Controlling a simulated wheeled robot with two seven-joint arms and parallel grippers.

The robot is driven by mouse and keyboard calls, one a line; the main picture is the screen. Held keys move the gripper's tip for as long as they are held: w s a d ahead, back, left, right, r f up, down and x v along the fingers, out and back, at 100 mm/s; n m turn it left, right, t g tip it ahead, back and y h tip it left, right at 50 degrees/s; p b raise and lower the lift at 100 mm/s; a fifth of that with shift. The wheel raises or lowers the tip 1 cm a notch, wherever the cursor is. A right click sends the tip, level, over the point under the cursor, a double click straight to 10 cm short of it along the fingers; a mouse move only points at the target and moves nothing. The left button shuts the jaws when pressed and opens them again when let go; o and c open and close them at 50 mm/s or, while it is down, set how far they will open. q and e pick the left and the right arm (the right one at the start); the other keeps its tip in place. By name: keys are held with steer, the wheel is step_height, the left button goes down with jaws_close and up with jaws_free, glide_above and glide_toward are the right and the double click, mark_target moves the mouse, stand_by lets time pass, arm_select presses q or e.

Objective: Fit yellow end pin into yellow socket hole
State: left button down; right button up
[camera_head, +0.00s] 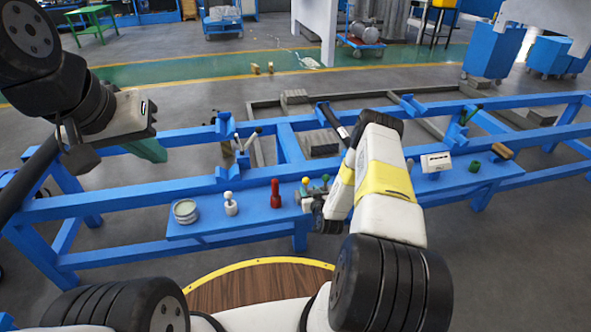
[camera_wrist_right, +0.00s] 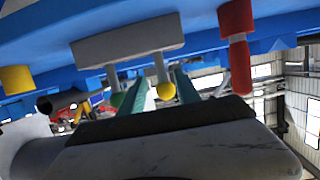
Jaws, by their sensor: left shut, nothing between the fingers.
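The yellow-tipped pin (camera_head: 305,181) stands in a small grey block on the blue shelf, beside a green-tipped pin (camera_head: 325,178). In the right wrist view, which is upside down, the yellow pin (camera_wrist_right: 164,90) hangs from the grey block (camera_wrist_right: 128,43). My right gripper (camera_wrist_right: 158,88) has its two teal fingers apart, one on each side of the yellow pin, with gaps visible. In the head view its fingers are mostly hidden near the block. My left gripper (camera_head: 150,150) is shut and empty, above the bench's left end. I cannot make out a yellow socket hole for certain.
A red pin (camera_head: 275,194), a white pin (camera_head: 231,204) and a round tin (camera_head: 185,212) stand left on the shelf. A white box with holes (camera_head: 435,162), a green cylinder (camera_head: 474,166) and a tan cylinder (camera_head: 502,151) are right. Blue bench rails (camera_head: 120,206) surround the shelf.

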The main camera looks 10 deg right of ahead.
steer(key=x, duration=0.7)
steer(key=shift+w+a+f, duration=0.1)
steer(key=shift+w+f, duration=0.05)
steer(key=shift+f, duration=0.1)
jaws_close()
